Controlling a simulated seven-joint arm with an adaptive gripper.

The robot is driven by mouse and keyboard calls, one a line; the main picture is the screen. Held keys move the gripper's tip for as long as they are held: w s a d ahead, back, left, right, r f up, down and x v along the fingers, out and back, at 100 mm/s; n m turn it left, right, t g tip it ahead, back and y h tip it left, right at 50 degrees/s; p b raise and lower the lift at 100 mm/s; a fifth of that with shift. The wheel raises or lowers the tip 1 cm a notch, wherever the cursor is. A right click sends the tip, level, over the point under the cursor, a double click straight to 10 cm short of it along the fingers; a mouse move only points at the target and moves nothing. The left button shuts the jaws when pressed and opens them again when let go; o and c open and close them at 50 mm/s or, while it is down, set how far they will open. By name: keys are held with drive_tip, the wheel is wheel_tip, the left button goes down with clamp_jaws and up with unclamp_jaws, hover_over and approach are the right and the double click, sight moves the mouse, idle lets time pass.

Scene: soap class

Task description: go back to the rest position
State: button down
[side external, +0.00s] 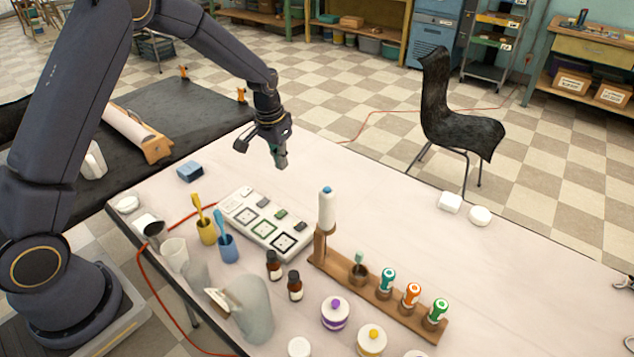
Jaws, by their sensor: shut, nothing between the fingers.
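My gripper (280,162) hangs in the air over the far part of the white table (390,190), with its fingers pointing down. It is shut and holds nothing. It is clear of the objects on the table. My arm reaches in from the left and bends down to the gripper.
A blue block (190,171) lies left of the tray. Yellow (206,232) and blue (227,248) cups hold brushes. Brown bottles (274,265), a wooden rack (385,300) with a white tube (326,208), and jars (335,313) stand nearer. The table's right side is mostly clear.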

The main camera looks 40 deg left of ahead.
wheel_tip(320, 180, up, 15)
drive_tip(key=s+d+t, duration=0.1)
drive_tip(key=d+t, duration=0.1)
drive_tip(key=t, duration=0.1)
drive_tip(key=s+d+r+t, duration=0.2)
drive_tip(key=s+r, duration=0.8)
drive_tip(key=s, duration=0.1)
drive_tip(key=s+f+g, duration=0.1)
drive_tip(key=s+f, duration=0.3)
drive_tip(key=s, duration=1.2)
drive_tip(key=shift+s+d, duration=0.3)
drive_tip(key=shift+s, duration=0.1)
